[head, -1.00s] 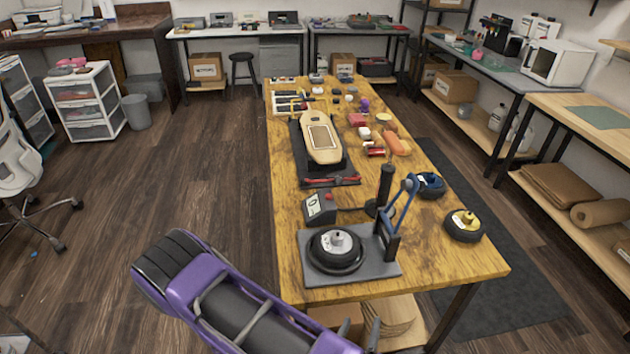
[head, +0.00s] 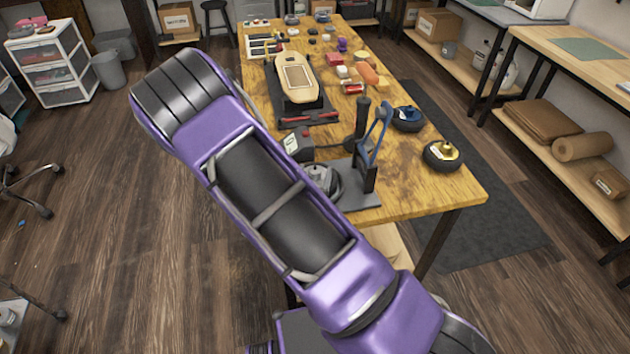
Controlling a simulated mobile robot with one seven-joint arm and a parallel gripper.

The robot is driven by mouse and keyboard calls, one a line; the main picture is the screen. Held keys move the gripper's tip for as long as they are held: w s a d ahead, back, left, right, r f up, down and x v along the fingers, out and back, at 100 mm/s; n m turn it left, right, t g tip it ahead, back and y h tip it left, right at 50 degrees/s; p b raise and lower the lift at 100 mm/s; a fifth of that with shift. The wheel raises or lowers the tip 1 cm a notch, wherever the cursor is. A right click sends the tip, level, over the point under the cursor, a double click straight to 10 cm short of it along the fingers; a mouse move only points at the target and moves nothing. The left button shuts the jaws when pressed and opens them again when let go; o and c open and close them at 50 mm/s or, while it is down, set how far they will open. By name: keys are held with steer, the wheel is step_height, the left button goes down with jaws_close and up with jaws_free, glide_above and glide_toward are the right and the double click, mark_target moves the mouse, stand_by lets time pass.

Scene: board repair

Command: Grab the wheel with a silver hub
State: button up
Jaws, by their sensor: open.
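The wheel with a silver hub (head: 324,180) lies flat on a dark grey stand plate (head: 358,195) near the front end of the wooden table. My purple arm crosses in front of it and hides its left part. A wheel with a gold hub (head: 443,154) lies near the table's right edge. A wheel with a blue hub (head: 408,119) lies just behind it. My gripper is not visible; only arm links show.
The wooden table (head: 420,200) also holds a small box with a dial (head: 297,145), an upright press arm (head: 377,140), red-handled pliers (head: 308,118) and a skateboard deck (head: 296,78). Shelves (head: 560,125) stand at the right.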

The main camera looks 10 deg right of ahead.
steer(key=shift+x, duration=0.85)
jaws_close()
